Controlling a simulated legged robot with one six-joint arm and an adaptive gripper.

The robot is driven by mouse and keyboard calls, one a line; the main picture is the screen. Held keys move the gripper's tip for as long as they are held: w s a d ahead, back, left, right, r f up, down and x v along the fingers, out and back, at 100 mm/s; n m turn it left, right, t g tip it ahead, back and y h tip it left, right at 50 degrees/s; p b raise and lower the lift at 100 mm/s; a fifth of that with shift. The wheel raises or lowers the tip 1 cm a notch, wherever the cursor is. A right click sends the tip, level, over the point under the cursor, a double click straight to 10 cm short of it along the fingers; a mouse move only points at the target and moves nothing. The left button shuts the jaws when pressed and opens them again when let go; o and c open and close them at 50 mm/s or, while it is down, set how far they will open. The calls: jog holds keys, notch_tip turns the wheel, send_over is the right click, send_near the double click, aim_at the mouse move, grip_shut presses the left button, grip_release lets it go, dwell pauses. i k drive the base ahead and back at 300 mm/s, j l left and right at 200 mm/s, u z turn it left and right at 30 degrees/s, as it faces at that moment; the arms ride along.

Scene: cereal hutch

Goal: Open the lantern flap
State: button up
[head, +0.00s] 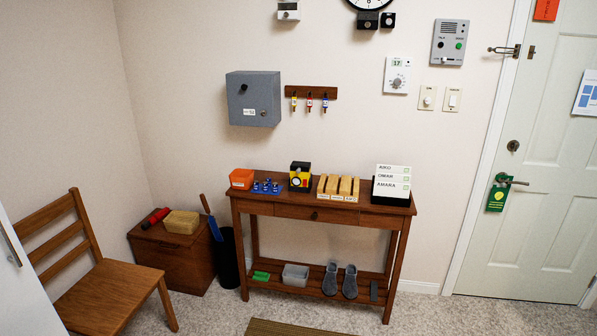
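A small black and yellow boxy object (300,176), which looks like the lantern, stands upright on the top of the wooden console table (262,207). My gripper is not in view.
On the tabletop, an orange bin (242,178) and a blue tray (267,187) stand left of the lantern. Wooden blocks (338,187) and a name board (391,182) stand to its right. A chair (108,285) and chest (177,255) are at left. Carpet before the door is clear.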

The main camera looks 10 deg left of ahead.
aim_at(298, 167)
jog(key=i+j, duration=2.2)
